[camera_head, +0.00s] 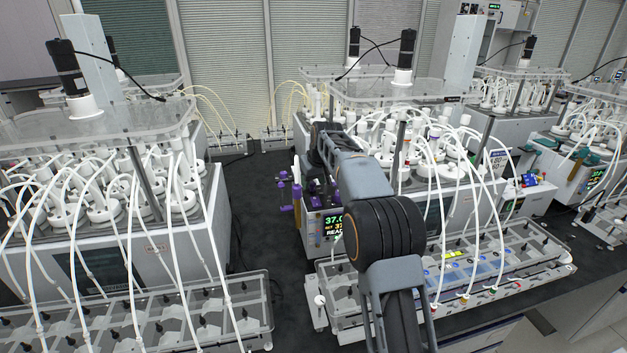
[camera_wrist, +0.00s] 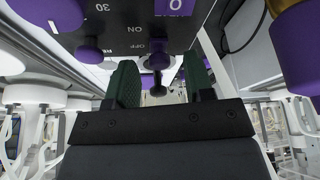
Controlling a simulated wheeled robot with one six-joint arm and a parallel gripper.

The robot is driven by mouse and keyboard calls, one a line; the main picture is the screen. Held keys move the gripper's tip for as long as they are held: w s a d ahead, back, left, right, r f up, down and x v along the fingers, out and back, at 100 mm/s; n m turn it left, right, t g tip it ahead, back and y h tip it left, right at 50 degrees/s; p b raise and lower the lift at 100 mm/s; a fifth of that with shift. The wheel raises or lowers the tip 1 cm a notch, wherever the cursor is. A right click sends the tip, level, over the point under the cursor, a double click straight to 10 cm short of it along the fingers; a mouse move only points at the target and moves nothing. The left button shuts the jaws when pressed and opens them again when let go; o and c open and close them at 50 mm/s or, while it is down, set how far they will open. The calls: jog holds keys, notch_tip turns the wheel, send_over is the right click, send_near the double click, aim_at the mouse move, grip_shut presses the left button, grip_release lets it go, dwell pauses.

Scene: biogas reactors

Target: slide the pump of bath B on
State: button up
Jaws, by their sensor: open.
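A dark control panel (camera_wrist: 145,30) fills the top of the wrist view, with the words ON and OFF and the numbers 30 and 0 on it. A small purple switch knob (camera_wrist: 157,62) sticks out by the word OFF. My gripper (camera_wrist: 160,86) is open, its two green-black fingers pointing at the panel on either side of this knob, with gaps visible. In the head view a control unit (camera_head: 333,222) with a lit display reading about 37.0 stands beyond my arm. I cannot read a bath letter. My gripper is not clearly visible in the head view.
Larger purple knobs flank the panel, one at the left (camera_wrist: 90,50) and one at the upper right (camera_wrist: 298,32). In the head view, purple parts (camera_head: 289,190) stand left of the unit. Clear racks with white tubes (camera_head: 455,270) surround my arm. Dark bench (camera_head: 258,205) is bare to the left.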

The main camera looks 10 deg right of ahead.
jog(key=shift+c, duration=0.2)
grip_shut()
dwell(0.3)
